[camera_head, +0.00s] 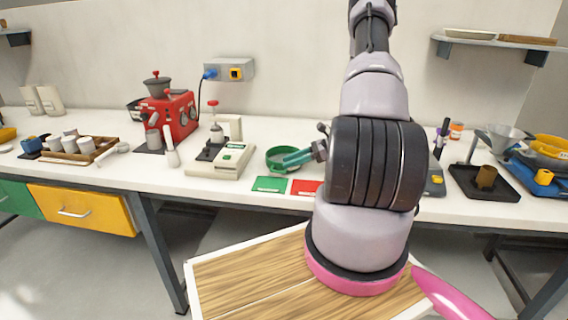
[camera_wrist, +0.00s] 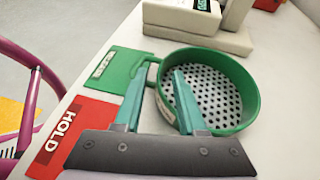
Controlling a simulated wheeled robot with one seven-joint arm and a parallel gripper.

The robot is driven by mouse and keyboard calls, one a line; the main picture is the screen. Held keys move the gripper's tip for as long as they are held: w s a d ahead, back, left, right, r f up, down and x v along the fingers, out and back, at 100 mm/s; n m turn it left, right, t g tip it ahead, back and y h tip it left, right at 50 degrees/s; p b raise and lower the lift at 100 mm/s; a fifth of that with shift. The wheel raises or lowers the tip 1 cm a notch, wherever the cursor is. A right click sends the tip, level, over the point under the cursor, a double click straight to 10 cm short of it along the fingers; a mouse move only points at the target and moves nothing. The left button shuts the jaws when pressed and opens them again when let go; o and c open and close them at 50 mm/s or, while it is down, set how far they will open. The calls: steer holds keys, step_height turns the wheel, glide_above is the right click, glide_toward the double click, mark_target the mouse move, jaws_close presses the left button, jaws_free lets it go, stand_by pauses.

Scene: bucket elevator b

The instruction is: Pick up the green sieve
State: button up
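The green sieve (camera_head: 279,167) is a round, shallow pan on the white bench, beside the green card. In the wrist view the sieve (camera_wrist: 247,92) shows its perforated grey floor, and a green handle-like part sticks out at its left. My gripper (camera_head: 292,159) is at the sieve's right side in the head view. In the wrist view my gripper (camera_wrist: 161,68) has its two teal fingers apart. The left finger is outside the sieve over the green card; the right finger overlaps the sieve's near-left wall. Whether they touch it I cannot tell.
A green card (camera_head: 269,184) and a red "HOLD" card (camera_head: 305,188) lie at the bench's front edge. A beige device (camera_head: 222,160) stands left of the sieve. A red machine (camera_head: 175,115) is farther left. A black tray (camera_head: 484,190) is at right.

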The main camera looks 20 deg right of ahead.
steer(key=shift+w+a+f, duration=0.15)
steer(key=shift+a+f, duration=0.05)
steer(key=shift+a, duration=0.25)
jaws_close()
stand_by(1.1)
